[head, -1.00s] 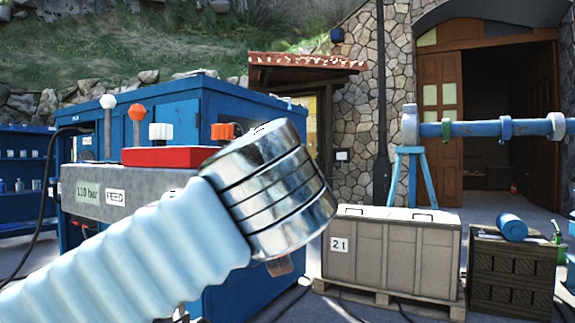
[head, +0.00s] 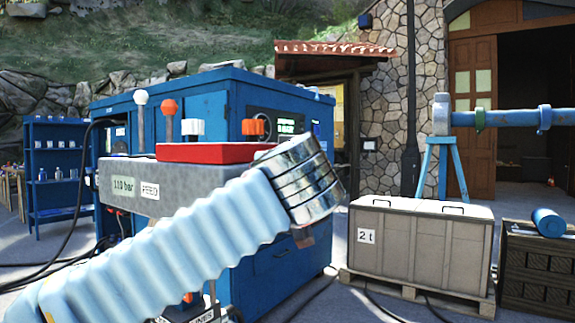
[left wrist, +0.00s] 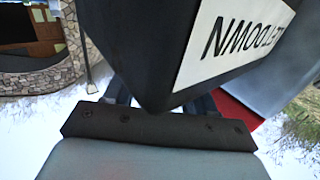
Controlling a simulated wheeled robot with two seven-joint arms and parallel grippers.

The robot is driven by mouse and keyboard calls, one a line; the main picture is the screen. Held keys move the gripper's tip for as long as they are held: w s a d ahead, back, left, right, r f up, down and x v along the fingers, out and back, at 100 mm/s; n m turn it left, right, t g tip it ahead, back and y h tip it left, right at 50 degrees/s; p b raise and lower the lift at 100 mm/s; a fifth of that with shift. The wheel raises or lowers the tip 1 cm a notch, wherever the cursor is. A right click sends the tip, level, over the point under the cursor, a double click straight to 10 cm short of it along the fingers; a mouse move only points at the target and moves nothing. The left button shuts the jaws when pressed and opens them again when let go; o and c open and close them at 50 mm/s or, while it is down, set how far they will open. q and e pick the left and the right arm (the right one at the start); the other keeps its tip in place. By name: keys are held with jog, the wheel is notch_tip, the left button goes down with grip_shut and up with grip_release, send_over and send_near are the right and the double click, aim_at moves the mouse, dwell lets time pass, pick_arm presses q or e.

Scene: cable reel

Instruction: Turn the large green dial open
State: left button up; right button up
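I see no large green dial in either view. My left arm crosses the head view from the lower left, with light-blue ribbed sleeve and shiny metal end in front of a grey console (head: 170,196). Its gripper is hidden behind that end. In the left wrist view, a dark bracket and parts of two dark fingers of my left gripper (left wrist: 160,100) show. A black angular body (left wrist: 140,45) with a white lettered label covers the space between them, so I cannot tell whether they hold it. My right gripper is not in view.
The console carries a red block (head: 200,153), orange and white knobs and upright levers, before a blue cabinet (head: 260,270). A grey crate (head: 420,245) marked "2t" stands right on a pallet. A blue pipe (head: 515,118) with a green ring is behind. Cables lie on the ground.

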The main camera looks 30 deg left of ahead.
pick_arm(q)
jog(key=c, duration=0.3)
jog(key=shift+h, duration=0.3)
jog(key=shift+a+f+m+t+h+b, duration=0.1)
jog(key=shift+m+t+h+b, duration=0.6)
jog(key=shift+m+h+b, duration=0.1)
jog(key=shift+m+t+h, duration=0.4)
jog(key=shift+m+h, duration=0.3)
jog(key=shift+h, duration=0.5)
jog(key=shift+m+h, duration=0.4)
jog(key=shift+r+m+t+h, duration=0.3)
jog(key=shift+m+h, duration=0.4)
jog(key=shift+h, duration=0.4)
jog(key=shift+f+m+h+p, duration=0.1)
jog(key=shift+m+h+p, duration=0.95)
jog(key=shift+h, duration=0.85)
